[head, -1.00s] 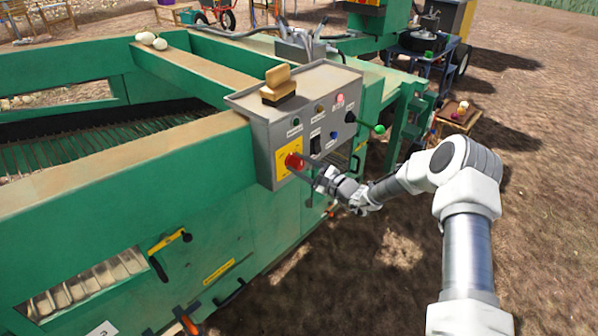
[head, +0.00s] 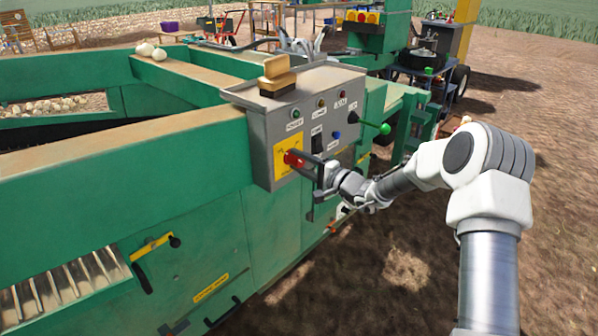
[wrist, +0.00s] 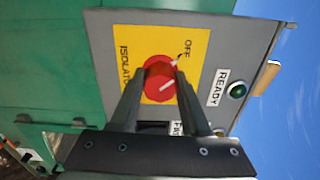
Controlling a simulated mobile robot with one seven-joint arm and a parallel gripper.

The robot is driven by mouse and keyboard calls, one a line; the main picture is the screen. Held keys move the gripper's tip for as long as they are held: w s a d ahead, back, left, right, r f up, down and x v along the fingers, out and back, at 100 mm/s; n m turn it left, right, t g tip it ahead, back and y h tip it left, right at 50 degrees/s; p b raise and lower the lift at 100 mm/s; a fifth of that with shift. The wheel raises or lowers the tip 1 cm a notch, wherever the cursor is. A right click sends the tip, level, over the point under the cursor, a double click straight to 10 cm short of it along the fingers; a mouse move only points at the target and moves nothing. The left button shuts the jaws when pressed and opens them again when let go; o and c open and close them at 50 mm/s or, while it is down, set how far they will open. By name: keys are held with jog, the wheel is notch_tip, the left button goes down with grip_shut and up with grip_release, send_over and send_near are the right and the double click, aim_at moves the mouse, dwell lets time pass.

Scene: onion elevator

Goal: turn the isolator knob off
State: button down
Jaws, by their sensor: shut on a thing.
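The isolator knob (head: 292,159) is red and sits on a yellow plate (head: 283,174) at the lower left of the grey control box's front. In the wrist view the knob (wrist: 160,78) shows a white pointer line slanting toward the upper right, roughly toward the printed word OFF (wrist: 187,46). My gripper (wrist: 161,84) is shut on the knob, one finger on each side. In the head view my gripper (head: 299,161) reaches the knob from the right. The fingers cover part of the plate's lettering.
The grey control box (head: 262,122) carries other buttons, a black switch and a green-knobbed lever (head: 384,128) to the right. A wooden brush (head: 277,76) lies on top. A green READY lamp (wrist: 238,90) is beside the plate. Green machine panels extend left; bare soil is open at right.

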jog(key=shift+n+b, duration=0.4)
jog(key=shift+c, duration=1.9)
grip_release()
jog(key=p+v, duration=0.2)
jog(key=v, duration=1.5)
jog(key=shift+s+d, duration=0.2)
